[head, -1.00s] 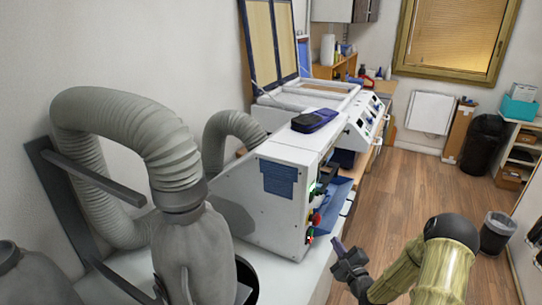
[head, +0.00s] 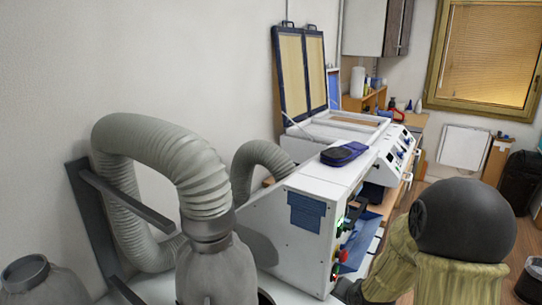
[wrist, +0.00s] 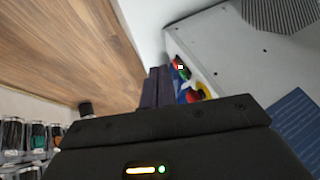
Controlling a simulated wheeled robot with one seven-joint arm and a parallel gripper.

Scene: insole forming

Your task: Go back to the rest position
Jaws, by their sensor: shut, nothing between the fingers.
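My gripper shows in the wrist view (wrist: 158,88) with its two dark fingers together and nothing between them. I cannot tell how far the fingers are from the machine.
A grey ribbed hose (head: 165,140) and a grey canister (head: 215,275) stand at the left. A second machine with a raised framed lid (head: 302,70) is behind. Shelves with bottles (wrist: 20,135) show low left in the wrist view, beside wooden floor.

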